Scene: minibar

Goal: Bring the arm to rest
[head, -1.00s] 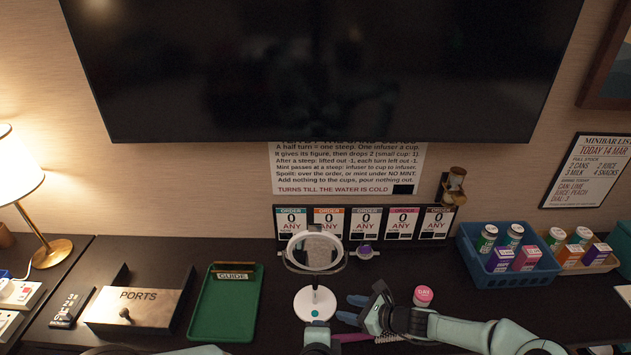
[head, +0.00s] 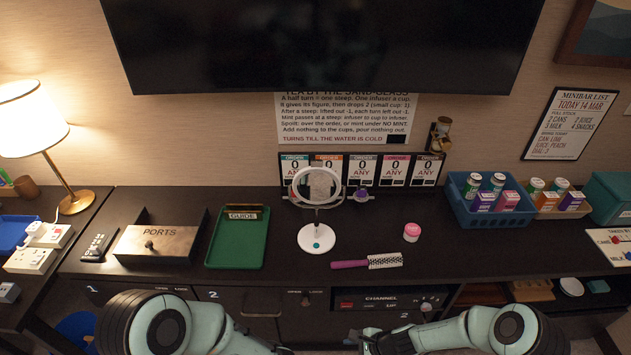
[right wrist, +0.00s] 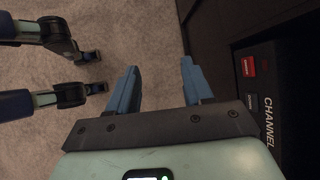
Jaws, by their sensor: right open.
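My right gripper (right wrist: 162,85) is open and empty in the right wrist view. Its two blue fingers are apart over the carpet, beside the dark cabinet front with the channel panel (right wrist: 266,110). In the head view the right arm (head: 440,335) is low at the bottom edge, in front of the cabinet and below the desk top; its fingers are hard to make out there. My left arm (head: 190,325) is also low at the bottom of the head view, with its gripper not clearly visible.
Drawers (head: 250,302) line the front below the desk edge.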

